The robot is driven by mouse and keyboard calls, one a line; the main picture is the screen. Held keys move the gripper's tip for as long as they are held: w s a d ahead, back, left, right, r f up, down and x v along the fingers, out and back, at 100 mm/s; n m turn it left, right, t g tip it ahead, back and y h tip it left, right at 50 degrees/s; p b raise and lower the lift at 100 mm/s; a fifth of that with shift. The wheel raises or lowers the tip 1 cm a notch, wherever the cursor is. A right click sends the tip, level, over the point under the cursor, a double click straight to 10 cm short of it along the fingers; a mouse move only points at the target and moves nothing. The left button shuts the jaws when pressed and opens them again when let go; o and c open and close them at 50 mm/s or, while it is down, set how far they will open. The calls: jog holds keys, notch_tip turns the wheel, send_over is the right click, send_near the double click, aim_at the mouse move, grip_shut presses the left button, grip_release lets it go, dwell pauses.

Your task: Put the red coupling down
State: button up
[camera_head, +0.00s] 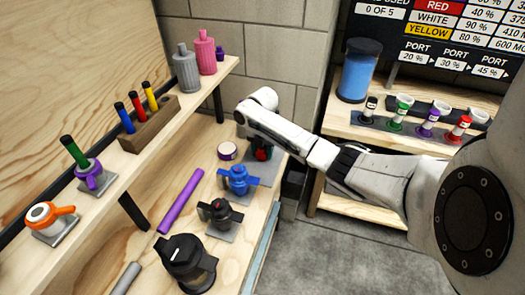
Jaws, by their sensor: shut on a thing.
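The red coupling (263,154) shows as a small dark red piece just below my white wrist, at the back right end of the lower wooden bench (228,262). My gripper (247,141) points down there, shut on the coupling; its fingers are small, dark and mostly hidden by my own arm. The coupling is at or just above a grey plate (259,170); I cannot tell whether it touches it.
A blue valve (239,180) and a black valve (221,214) stand close in front. An upper shelf (120,165) holds several fittings. A black-topped container (186,262) stands nearest.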

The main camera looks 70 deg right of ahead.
jog(key=o, duration=1)
jog(key=shift+o, duration=0.2)
notch_tip(320, 180, up, 12)
jog(key=shift+r, duration=0.15)
